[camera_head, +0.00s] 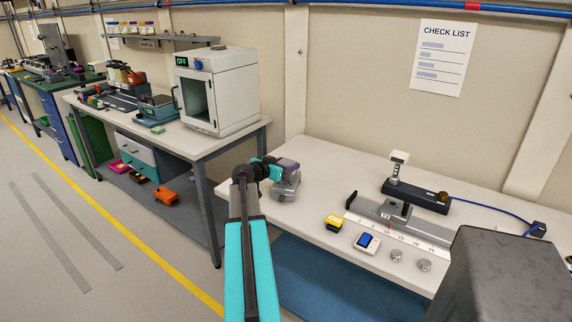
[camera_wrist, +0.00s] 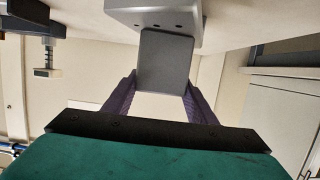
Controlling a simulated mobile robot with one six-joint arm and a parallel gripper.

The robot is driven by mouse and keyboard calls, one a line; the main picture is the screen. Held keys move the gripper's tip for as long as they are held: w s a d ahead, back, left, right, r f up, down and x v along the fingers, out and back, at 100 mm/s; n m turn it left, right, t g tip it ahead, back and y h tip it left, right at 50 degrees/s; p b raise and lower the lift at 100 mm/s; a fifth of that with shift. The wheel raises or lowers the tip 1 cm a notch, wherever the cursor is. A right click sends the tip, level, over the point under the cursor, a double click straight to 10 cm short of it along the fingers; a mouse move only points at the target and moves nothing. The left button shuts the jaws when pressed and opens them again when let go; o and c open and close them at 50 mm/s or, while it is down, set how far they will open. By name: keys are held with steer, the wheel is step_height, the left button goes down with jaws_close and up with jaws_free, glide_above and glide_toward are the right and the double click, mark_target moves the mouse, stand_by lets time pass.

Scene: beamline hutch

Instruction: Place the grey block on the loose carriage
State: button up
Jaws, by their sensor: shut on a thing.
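My gripper (camera_head: 284,164) is over the left end of the right-hand bench. In the wrist view its purple fingers (camera_wrist: 160,95) are shut on the grey block (camera_wrist: 165,60), a plain dark-grey slab. The block meets a lighter grey box-shaped piece (camera_wrist: 155,12); I cannot tell whether it rests on it. In the head view a grey piece (camera_head: 286,190) shows under my gripper on the bench. A small grey carriage (camera_head: 397,209) sits on the scaled rail (camera_head: 425,228) to the right, apart from my gripper. I cannot tell whether it is the loose one.
A dark bar (camera_head: 415,196) with an upright post (camera_head: 396,170) and a brown knob stands behind the rail. A yellow-and-black item (camera_head: 334,223), a blue-topped switch box (camera_head: 367,242) and two round knobs (camera_head: 410,260) lie in front. Bare bench lies between gripper and rail.

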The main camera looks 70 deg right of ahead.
steer(key=shift+f, duration=0.1)
steer(key=o, duration=1.2)
steer(key=shift+o, duration=0.2)
steer(key=shift+r, duration=0.2)
steer(key=shift+w+a, duration=0.1)
steer(key=shift+a, duration=0.2)
steer(key=b+v, duration=0.2)
steer(key=v, duration=0.9)
steer(key=shift+a, duration=0.15)
steer(key=shift+r, duration=0.1)
